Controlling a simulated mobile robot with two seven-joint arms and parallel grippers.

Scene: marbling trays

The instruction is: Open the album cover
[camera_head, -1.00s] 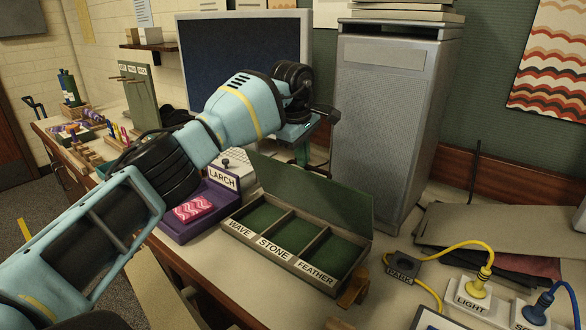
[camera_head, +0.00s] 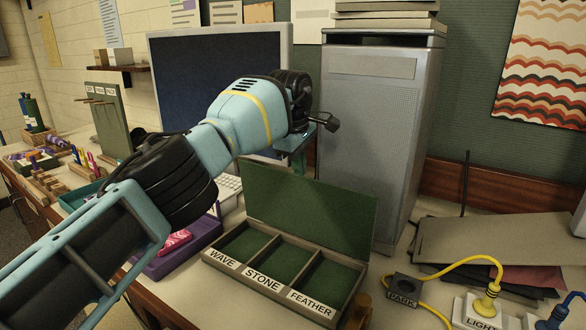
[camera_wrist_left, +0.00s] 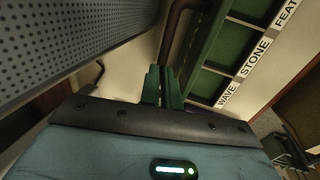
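No thing in view is plainly marked as an album. A grey box (camera_head: 262,278) with three green-lined compartments labelled WAVE, STONE and FEATHER sits on the desk. Its green lid (camera_head: 315,212) stands raised at the back. The box also shows at the upper right of the left wrist view (camera_wrist_left: 208,84). My left gripper (camera_head: 298,158) hangs behind and above the lid, in front of the monitor, apart from the box as far as I can see. In the wrist view its fingers (camera_wrist_left: 162,86) are together with nothing visible between them. My right gripper is out of view.
A tall grey cabinet (camera_head: 372,130) stands right of my left gripper, with the monitor (camera_head: 205,95) behind. A purple holder (camera_head: 178,257) is partly hidden by my arm. The DARK block (camera_head: 403,287), yellow cable and LIGHT plug (camera_head: 484,305) lie right. Grey sheets (camera_head: 500,240) lie beyond.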

